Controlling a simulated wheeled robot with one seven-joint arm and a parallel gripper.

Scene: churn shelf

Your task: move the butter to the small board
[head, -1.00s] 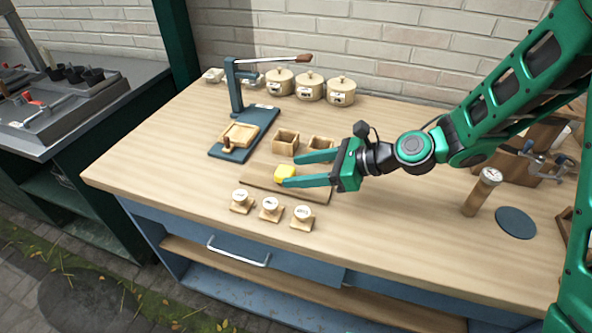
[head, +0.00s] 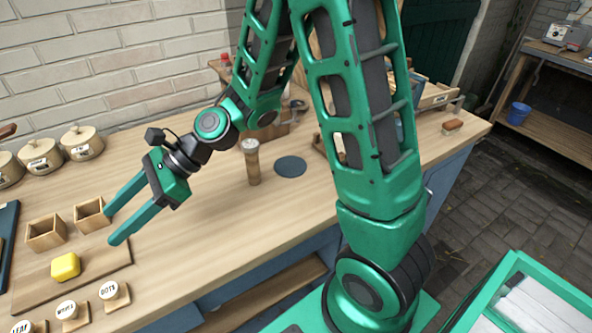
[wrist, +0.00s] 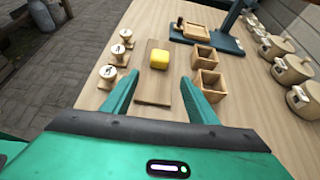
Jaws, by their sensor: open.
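The yellow butter block (head: 66,266) lies on a thin wooden board (head: 108,262) on the workbench. The wrist view shows the butter (wrist: 159,59) towards the far end of this board (wrist: 151,92), with bare wood on the near side. My gripper (head: 110,228) is open and empty, to the right of the butter and apart from it. In the wrist view its fingers (wrist: 160,80) are spread wide over the board, with the butter ahead of the tips. I cannot tell whether this is the small board; no other bare board is clear in view.
Two open wooden boxes (head: 92,215) stand beside the board. Several labelled stamps (head: 110,292) stand along its other side. Lidded crocks (head: 82,146) line the wall. A blue press base (wrist: 215,42) lies beyond. A wooden cylinder (head: 252,163) and dark disc (head: 290,166) stand right. The bench middle is clear.

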